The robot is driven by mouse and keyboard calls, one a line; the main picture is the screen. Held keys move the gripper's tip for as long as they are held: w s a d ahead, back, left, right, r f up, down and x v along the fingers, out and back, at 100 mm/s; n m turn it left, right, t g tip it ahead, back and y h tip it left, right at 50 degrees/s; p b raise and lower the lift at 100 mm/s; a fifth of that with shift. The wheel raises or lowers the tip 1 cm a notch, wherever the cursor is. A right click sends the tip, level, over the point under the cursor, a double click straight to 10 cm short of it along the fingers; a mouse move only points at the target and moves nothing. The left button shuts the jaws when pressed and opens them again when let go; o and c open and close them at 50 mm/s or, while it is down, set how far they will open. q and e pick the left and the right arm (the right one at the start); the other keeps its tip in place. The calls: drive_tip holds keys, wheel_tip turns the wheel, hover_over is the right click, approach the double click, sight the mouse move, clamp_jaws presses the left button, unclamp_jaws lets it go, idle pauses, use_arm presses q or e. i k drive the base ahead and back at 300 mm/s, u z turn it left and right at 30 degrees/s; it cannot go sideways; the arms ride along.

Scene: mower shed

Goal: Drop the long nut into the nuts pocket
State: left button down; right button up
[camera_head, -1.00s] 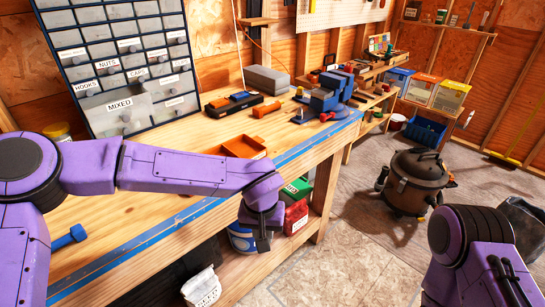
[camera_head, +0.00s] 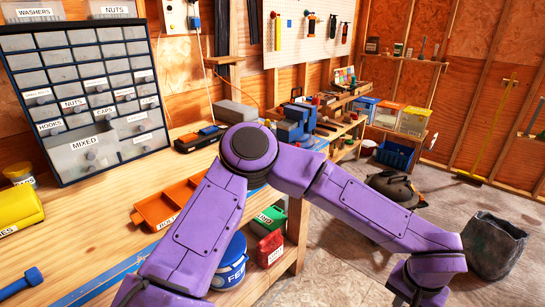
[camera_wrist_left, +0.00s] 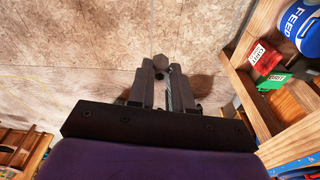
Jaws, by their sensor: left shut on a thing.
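A dark grey six-sided piece, seemingly the long nut (camera_wrist_left: 161,62), sits between the fingertips of my left gripper (camera_wrist_left: 162,80) in the left wrist view. The gripper is shut on it, over the bare floor. In the head view my left arm bends over the bench front and reaches right; its gripper end (camera_head: 422,296) is at the bottom edge, and its fingers are cut off or hidden. NUTS is written on a small drawer (camera_head: 73,104) of the grey cabinet and on a label (camera_head: 115,10) above it. I cannot tell which is the nuts pocket. My right gripper is not in view.
The wooden bench (camera_head: 90,225) carries an orange tray (camera_head: 166,208), a yellow bin (camera_head: 18,208) and a blue tool (camera_head: 20,284). Below are a FEED bucket (camera_head: 230,268) and a red box (camera_head: 270,248). A brown vacuum (camera_head: 395,188) and dark bin (camera_head: 495,243) stand on the floor.

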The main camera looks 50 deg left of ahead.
sight(181, 199)
drive_tip(key=z, duration=0.05)
drive_tip(key=i, duration=1.7)
drive_tip(key=u, duration=2.85)
